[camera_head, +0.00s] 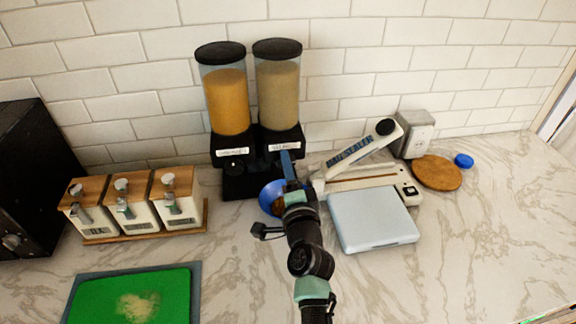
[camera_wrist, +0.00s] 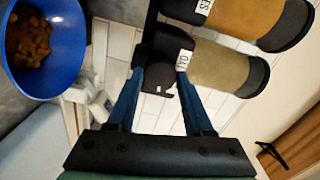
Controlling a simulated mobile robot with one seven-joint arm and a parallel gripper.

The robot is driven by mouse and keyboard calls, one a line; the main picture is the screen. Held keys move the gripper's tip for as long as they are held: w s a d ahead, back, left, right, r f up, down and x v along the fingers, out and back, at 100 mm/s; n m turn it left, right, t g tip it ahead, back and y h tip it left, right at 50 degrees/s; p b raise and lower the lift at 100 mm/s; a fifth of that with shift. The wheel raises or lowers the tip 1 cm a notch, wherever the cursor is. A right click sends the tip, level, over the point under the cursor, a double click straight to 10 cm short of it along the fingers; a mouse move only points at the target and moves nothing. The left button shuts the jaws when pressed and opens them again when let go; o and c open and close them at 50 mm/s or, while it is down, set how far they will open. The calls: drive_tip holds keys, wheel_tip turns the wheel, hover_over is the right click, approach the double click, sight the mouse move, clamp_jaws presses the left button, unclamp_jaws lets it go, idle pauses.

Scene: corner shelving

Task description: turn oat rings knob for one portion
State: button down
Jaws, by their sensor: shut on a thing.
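The oat rings dispenser (camera_head: 279,95) is the right one of the twin dispensers, a clear cylinder of tan cereal with a black lid. It also shows in the wrist view (camera_wrist: 222,68), with a white label partly readable as "OAT". My gripper (camera_wrist: 160,76) has its two blue fingers shut on the black knob (camera_wrist: 158,87) below that cylinder. In the head view, my gripper (camera_head: 287,163) hides most of this knob. A blue bowl (camera_head: 267,190) stands below the dispensers; the wrist view shows the bowl (camera_wrist: 74,56) holding brown pieces.
The left dispenser (camera_head: 227,100) holds orange cereal and has its own knob (camera_head: 234,167). Wooden-lidded canisters (camera_head: 131,203) stand left. A bag sealer (camera_head: 362,148) and pale flat scale-like box (camera_head: 373,221) lie right. A green board (camera_head: 128,298) is at front left.

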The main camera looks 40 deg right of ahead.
drive_tip(key=shift+m, duration=0.9)
drive_tip(key=shift+c, duration=1.4)
unclamp_jaws()
drive_tip(key=p+v, duration=0.4)
drive_tip(key=v, duration=0.9)
drive_tip(key=shift+f, duration=0.1)
